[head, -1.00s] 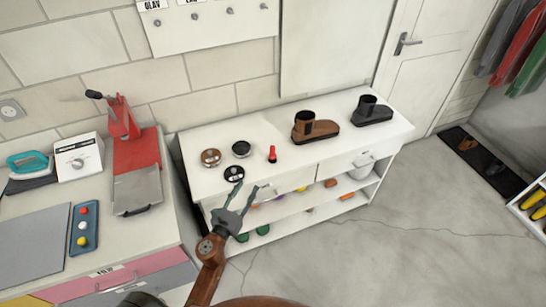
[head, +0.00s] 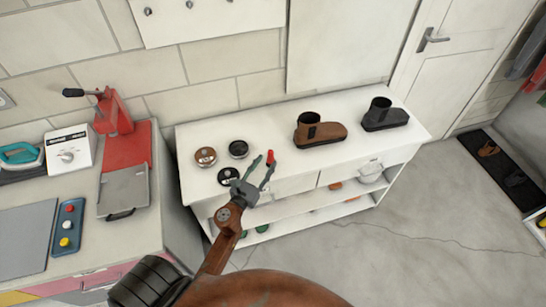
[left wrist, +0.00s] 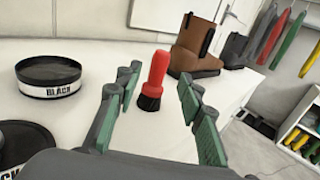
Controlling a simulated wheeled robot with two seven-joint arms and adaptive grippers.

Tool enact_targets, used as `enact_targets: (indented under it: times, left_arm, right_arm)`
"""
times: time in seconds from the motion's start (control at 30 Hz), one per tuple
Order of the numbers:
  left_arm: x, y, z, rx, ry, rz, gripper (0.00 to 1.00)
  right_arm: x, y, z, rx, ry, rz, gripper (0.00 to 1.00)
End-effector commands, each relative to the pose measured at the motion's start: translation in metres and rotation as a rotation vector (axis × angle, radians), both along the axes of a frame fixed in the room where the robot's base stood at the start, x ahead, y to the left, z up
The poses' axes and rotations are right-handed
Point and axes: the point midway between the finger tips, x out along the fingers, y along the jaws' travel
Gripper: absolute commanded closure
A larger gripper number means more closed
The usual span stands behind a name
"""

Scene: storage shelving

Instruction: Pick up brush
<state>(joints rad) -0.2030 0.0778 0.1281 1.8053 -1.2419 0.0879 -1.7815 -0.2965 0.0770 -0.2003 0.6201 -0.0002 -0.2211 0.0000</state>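A small brush with a red handle and dark bristles stands upright on the white cabinet top; in the head view the brush (head: 270,157) shows just past my left gripper's tips. In the left wrist view the brush (left wrist: 153,82) stands between and beyond the two fingers. My left gripper (head: 263,170) is open and empty, its fingers spread at the cabinet's front edge, pointing at the brush; it also shows in the left wrist view (left wrist: 158,95). My right gripper is not in view.
On the white cabinet (head: 200,188) are a brown tin (head: 205,157), a black tin (head: 238,149) and a black lid (head: 229,176) left of the brush. A brown boot (head: 320,131) and a dark boot (head: 384,115) stand to the right. A red press (head: 113,115) is at left.

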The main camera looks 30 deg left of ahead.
Motion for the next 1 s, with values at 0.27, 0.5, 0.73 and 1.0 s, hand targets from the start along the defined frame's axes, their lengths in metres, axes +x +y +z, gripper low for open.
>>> enact_targets:
  times: [0.27,0.5,0.73,1.0]
  left_arm:
    - [0.036,0.004,-0.009,0.001,-0.001,0.003,0.64]
    - [0.053,0.005,-0.010,0.001,0.001,0.001,0.64]
    - [0.054,0.004,-0.010,0.001,0.001,0.000,0.68]
    - [0.054,0.003,-0.009,0.001,0.001,-0.001,0.86]
  right_arm:
    - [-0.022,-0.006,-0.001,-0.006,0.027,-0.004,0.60]
    - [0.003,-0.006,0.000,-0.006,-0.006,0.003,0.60]
    - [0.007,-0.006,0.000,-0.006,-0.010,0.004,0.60]
    - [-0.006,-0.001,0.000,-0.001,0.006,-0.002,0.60]
